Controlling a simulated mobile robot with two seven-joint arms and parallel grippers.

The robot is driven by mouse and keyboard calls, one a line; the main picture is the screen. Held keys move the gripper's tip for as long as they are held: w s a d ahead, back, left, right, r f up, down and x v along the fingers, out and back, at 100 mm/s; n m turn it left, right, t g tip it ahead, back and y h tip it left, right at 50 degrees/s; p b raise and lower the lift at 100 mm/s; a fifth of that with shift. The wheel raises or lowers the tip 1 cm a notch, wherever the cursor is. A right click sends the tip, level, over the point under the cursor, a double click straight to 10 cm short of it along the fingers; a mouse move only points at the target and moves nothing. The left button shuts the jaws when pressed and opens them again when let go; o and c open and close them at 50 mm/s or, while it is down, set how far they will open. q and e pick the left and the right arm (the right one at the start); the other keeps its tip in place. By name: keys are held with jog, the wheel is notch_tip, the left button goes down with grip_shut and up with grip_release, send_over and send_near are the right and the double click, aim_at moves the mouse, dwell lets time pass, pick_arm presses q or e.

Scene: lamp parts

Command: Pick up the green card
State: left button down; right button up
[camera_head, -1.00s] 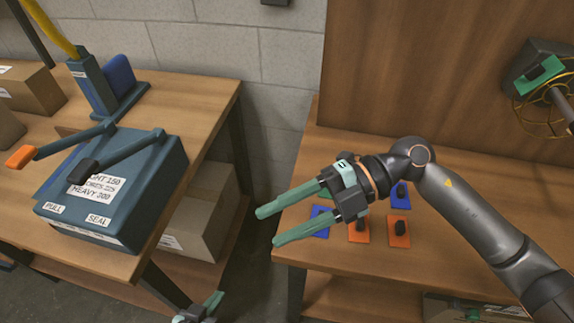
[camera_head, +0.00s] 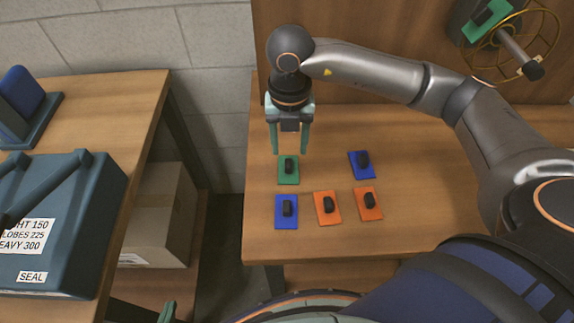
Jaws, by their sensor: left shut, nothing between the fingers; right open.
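The green card (camera_head: 283,181) lies flat on the right-hand table, with a black knob-like piece on it. My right gripper (camera_head: 289,152) points down at the card's far edge, open, one finger to each side of the card. Nothing is between its fingers, and I cannot tell how high the tips are above the table. My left gripper (camera_head: 168,312) shows only as a green fingertip at the bottom edge, shut and empty, far from the card.
Two blue cards (camera_head: 279,221) (camera_head: 356,171) and two orange cards (camera_head: 323,219) (camera_head: 370,214) with black pieces lie nearby. A wooden panel (camera_head: 400,90) rises behind the table. A blue sealing machine (camera_head: 75,230) stands on the left table; a floor gap separates the tables.

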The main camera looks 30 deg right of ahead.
aim_at(288, 163)
jog(key=shift+w+f, duration=0.2)
jog(key=shift+f, duration=2.8)
grip_shut()
